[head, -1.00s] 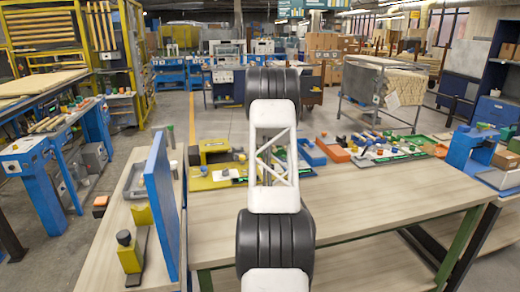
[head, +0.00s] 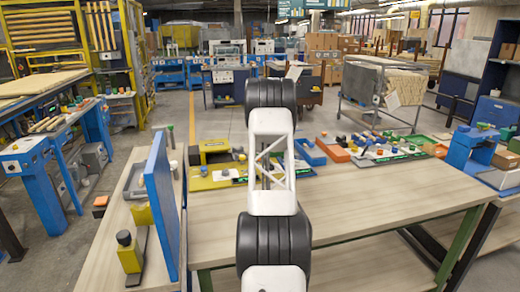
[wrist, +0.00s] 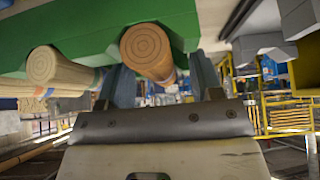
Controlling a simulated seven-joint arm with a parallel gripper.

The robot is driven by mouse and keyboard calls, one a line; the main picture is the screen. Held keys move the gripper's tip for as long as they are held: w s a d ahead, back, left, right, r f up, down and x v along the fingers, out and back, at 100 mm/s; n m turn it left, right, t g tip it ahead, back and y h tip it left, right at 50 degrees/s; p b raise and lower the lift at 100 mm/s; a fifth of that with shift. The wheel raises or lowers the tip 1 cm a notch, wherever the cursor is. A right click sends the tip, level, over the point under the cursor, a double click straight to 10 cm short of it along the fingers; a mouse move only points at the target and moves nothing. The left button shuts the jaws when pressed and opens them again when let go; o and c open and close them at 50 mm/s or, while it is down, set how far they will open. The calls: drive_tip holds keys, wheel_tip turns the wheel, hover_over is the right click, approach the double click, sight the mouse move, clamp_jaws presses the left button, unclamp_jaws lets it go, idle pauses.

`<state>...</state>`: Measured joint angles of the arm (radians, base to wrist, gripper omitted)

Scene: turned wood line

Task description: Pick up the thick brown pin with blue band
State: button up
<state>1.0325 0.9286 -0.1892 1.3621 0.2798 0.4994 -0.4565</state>
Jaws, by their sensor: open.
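In the wrist view a brown wooden pin (wrist: 147,50) shows its round ringed end towards the camera, against a green surface (wrist: 90,35). It is darker than the pale pin beside it; I cannot make out a blue band on it. My gripper (wrist: 162,76) is open, its two grey fingers on either side of the brown pin's far part. I cannot tell whether either finger touches it. In the head view my arm hides the gripper and this pin.
A paler wooden pin (wrist: 52,68) lies left of the left finger, close by. In the head view the wooden table (head: 370,205) is bare in front. Coloured trays and small parts line its back, and a blue upright panel (head: 161,205) stands at its left.

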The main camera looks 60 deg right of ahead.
drive_tip(key=c, duration=1.1)
drive_tip(key=shift+r, duration=0.2)
drive_tip(key=shift+r, duration=1.6)
drive_tip(key=shift+s+a+r, duration=0.25)
drive_tip(key=shift+s+a, duration=1.2)
drive_tip(key=shift+a, duration=0.8)
drive_tip(key=shift+s+a+r, duration=0.2)
drive_tip(key=shift+s+a, duration=1.2)
drive_tip(key=shift+a, duration=0.85)
drive_tip(key=shift+s+a+r, duration=0.25)
drive_tip(key=shift+s+a, duration=1.2)
drive_tip(key=shift+a, duration=0.8)
